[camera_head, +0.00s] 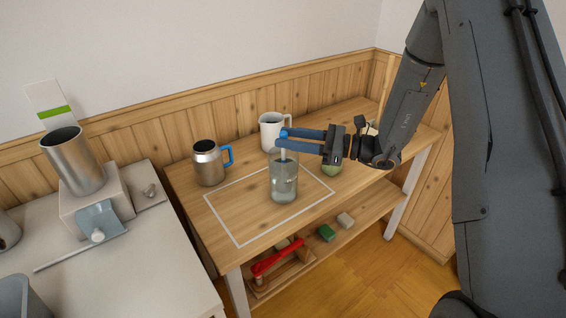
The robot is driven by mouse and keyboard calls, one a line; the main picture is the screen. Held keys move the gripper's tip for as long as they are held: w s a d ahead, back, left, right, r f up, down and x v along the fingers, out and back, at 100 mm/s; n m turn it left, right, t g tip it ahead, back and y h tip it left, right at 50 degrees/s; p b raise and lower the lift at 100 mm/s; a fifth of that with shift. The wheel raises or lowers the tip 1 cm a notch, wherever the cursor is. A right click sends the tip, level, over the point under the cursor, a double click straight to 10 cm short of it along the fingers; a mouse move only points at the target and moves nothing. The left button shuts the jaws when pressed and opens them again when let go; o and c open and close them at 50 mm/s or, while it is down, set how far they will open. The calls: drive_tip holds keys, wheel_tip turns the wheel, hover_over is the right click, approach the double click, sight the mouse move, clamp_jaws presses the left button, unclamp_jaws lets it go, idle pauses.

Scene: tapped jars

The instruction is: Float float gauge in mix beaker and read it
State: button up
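The mix beaker (284,190) is a clear glass vessel, upright inside a white outlined rectangle on the wooden table, with greyish liquid in it. The float gauge (283,155) shows as a thin pale stem standing roughly upright at the beaker's mouth. Its lower part is blurred by glass and liquid. My gripper (281,138) reaches in from the right, level, with its blue fingertips just above the beaker's rim at the top of the stem. The fingers lie close together on either side of the stem. I cannot tell whether they press on it. Any scale marks are too small to read.
A steel mug with a blue handle (208,163) stands left of the beaker, a white mug (271,131) behind it. A green round object (332,169) is partly hidden under my gripper. The lower shelf holds a red-handled tool (277,257). A white counter (150,265) stands left.

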clamp_jaws()
wheel_tip(320, 180, up, 9)
drive_tip(key=p, duration=0.5)
drive_tip(key=shift+p, duration=0.35)
wheel_tip(320, 180, up, 9)
drive_tip(key=p, duration=0.5)
drive_tip(key=shift+f, duration=0.15)
idle(0.4)
idle(0.8)
